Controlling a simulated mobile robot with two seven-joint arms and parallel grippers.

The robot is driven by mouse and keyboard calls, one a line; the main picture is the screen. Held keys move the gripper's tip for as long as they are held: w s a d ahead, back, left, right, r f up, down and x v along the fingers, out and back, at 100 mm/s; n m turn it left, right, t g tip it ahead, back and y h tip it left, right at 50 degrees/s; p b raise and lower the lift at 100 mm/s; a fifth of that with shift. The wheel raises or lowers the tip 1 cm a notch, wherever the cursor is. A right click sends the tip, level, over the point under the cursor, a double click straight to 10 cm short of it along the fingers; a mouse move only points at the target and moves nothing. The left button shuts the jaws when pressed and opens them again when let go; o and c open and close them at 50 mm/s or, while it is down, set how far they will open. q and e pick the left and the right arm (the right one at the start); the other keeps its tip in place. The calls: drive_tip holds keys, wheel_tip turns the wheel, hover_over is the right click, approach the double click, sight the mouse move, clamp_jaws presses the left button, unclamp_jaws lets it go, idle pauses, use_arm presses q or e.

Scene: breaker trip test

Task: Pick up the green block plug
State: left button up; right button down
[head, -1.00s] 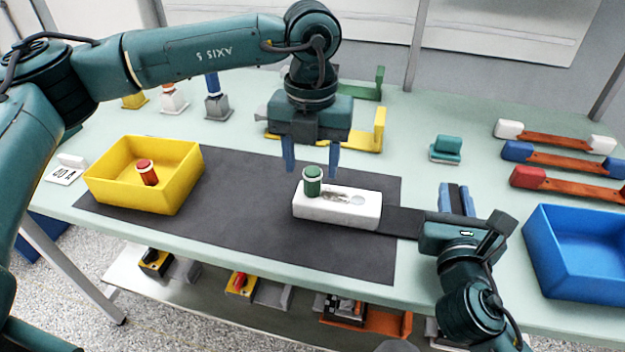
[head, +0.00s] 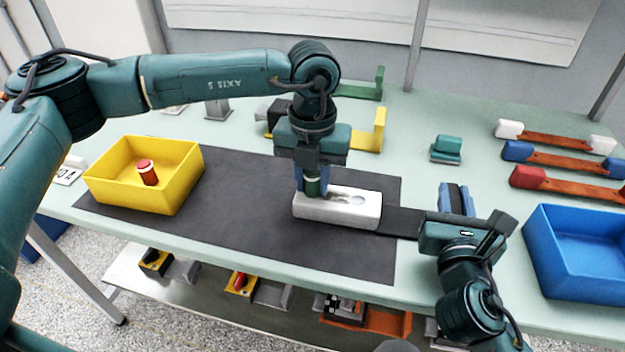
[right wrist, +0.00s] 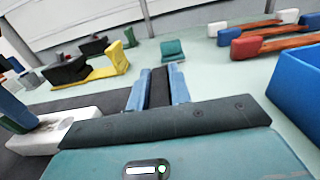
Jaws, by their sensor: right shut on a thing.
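The green block plug (head: 313,188) stands upright at the left end of the white block (head: 340,212) in the head view. My left gripper (head: 312,183) is right above it, pointing down, with one blue finger on each side of the plug. The gripper hides the plug's top, and I cannot tell whether the fingers touch it. My right gripper (head: 456,198) is right of the white block, its fingers shut on a dark narrow piece (right wrist: 158,88) that shows between them in the right wrist view. The white block also shows there (right wrist: 62,128) at the left.
A yellow bin (head: 125,197) with a red plug (head: 147,172) stands on the left. A blue bin (head: 580,270) is at the right. Yellow and green brackets stand behind my left gripper, and a teal block (head: 446,148) sits further right. The dark mat's front is clear.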

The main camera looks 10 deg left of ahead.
use_arm(q)
clamp_jaws()
wheel_tip(320, 180, up, 11)
idle(0.6)
use_arm(e)
drive_tip(key=c, duration=1.2)
unclamp_jaws()
